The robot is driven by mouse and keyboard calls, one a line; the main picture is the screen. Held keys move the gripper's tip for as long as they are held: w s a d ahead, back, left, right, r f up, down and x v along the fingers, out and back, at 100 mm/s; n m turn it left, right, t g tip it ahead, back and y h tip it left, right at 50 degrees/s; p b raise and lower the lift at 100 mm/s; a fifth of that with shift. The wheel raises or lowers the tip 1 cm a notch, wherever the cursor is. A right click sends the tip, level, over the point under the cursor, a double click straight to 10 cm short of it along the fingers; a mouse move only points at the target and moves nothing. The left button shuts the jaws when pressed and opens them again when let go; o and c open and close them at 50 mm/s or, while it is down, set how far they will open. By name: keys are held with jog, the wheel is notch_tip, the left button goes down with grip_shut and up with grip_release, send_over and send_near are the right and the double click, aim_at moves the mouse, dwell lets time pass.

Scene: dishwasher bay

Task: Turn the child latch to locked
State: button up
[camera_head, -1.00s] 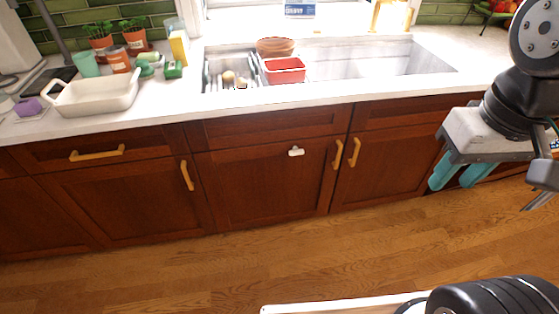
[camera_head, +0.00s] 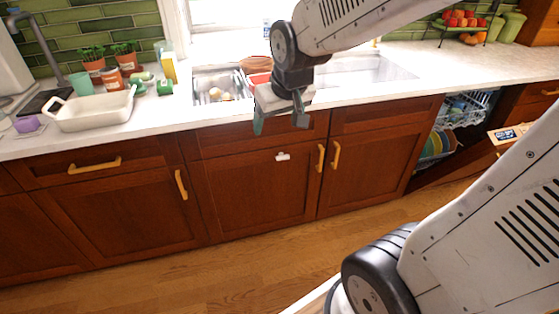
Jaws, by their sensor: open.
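The child latch (camera_head: 283,156) is a small white piece on the dark red-brown cabinet door (camera_head: 240,190) under the sink. It sits high on the door, left of the brass handles, and looks roughly horizontal. Its exact setting is too small to tell. My gripper (camera_head: 280,122) hangs above the latch, in front of the counter edge and the drawer front. Its teal and grey fingers point down, apart and empty. It does not appear to touch the latch.
Brass handles (camera_head: 321,157) stand out right of the latch. The counter edge (camera_head: 150,126) runs behind my gripper. An open dishwasher with a rack (camera_head: 468,108) and plates is at right. A white baking dish (camera_head: 95,109) sits on the counter. The floor in front is clear.

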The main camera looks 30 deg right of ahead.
jog(key=w+d+f+t, duration=0.25)
jog(key=w+f, duration=0.25)
jog(key=w, duration=0.3)
jog(key=w+d+f+t, duration=0.1)
jog(key=w+d+f, duration=0.3)
jog(key=w, duration=0.4)
jog(key=m+t+h, duration=0.2)
jog(key=t+h, duration=0.1)
jog(key=t, duration=0.3)
send_over(283, 159)
jog(key=s+a, duration=0.2)
jog(key=a, duration=0.2)
notch_tip(283, 159, down, 21)
jog(key=s+d+f+t+h, duration=0.1)
jog(key=s+d+f+t, duration=0.15)
jog(key=s+f, duration=0.45)
jog(key=shift+a+f+x, duration=0.1)
jog(key=shift+f+x, duration=0.15)
jog(key=shift+x, duration=1.35)
jog(key=shift+a+f+x, duration=0.15)
jog(key=shift+f+x, duration=0.15)
jog(key=shift+x, duration=1.25)
jog(key=shift+a+f+x, duration=0.1)
jog(key=shift+f+x, duration=0.15)
jog(key=shift+x, duration=1.35)
jog(key=shift+m, duration=0.3)
jog(key=c, duration=1)
